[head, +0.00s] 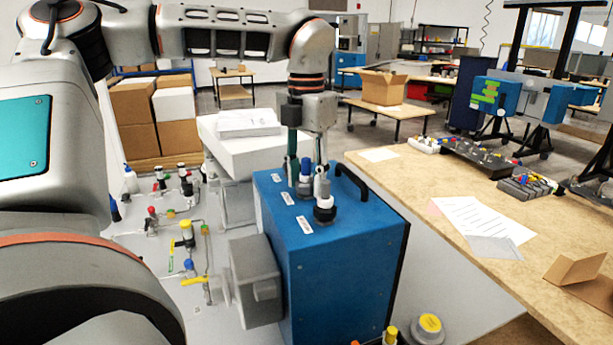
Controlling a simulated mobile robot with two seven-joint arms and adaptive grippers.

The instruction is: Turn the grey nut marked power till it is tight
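The blue analyser box (340,255) stands in the middle of the head view with a black handle on top. Two grey connectors with nuts stand upright on its top: a rear one (304,187) and a front one (324,207). White labels (287,198) lie to their left, too small to read, so I cannot tell which nut is marked power. My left gripper (306,165) points down from above, its fingers at the rear connector and just behind the front one. The fingers are apart, but whether they touch the rear connector is unclear. My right gripper is out of view.
A grey block (256,280) juts from the box's left side. Small valves and fittings (188,235) stand on the pale surface to the left. A wooden table (420,190) with papers and fittings is at right. A yellow-topped cap (430,324) is at the bottom.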

